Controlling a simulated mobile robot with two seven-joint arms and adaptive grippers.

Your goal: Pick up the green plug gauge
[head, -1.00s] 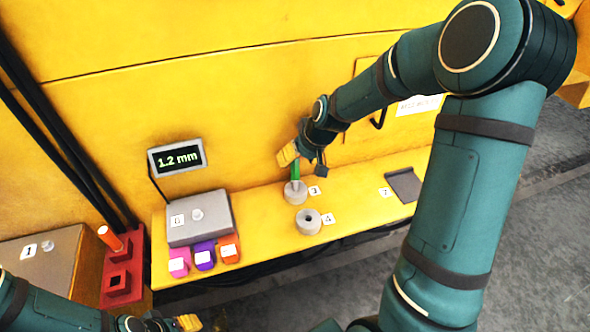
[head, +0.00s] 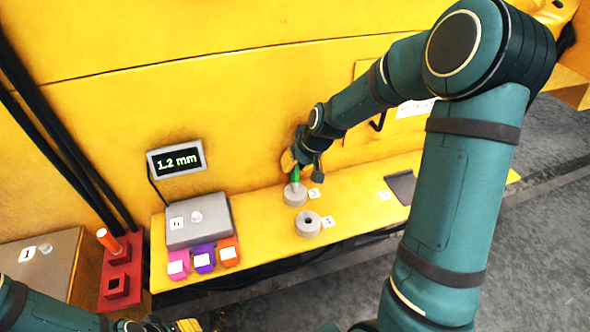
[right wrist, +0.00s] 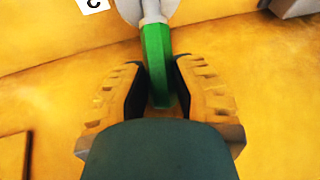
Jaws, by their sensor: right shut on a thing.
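The green plug gauge (head: 295,174) stands upright on the grey ring casting (head: 295,195) beside label 3, its lower end in or on the casting. My right gripper (head: 296,165) is around its top from above. In the right wrist view the green handle (right wrist: 156,55) lies between the two yellow fingers of the right gripper (right wrist: 160,88), which is shut on it. The grey lower part of the gauge shows at the top edge there. My left gripper (head: 188,325) is at the bottom edge of the head view, mostly cut off, so its jaws cannot be judged.
A second ring casting (head: 308,223) sits just in front. To the left are a grey box (head: 200,231), pink, purple and orange blocks (head: 203,257) and a 1.2 mm display (head: 176,160). A red stand (head: 121,282) holds an orange-topped plug. The yellow wall rises close behind.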

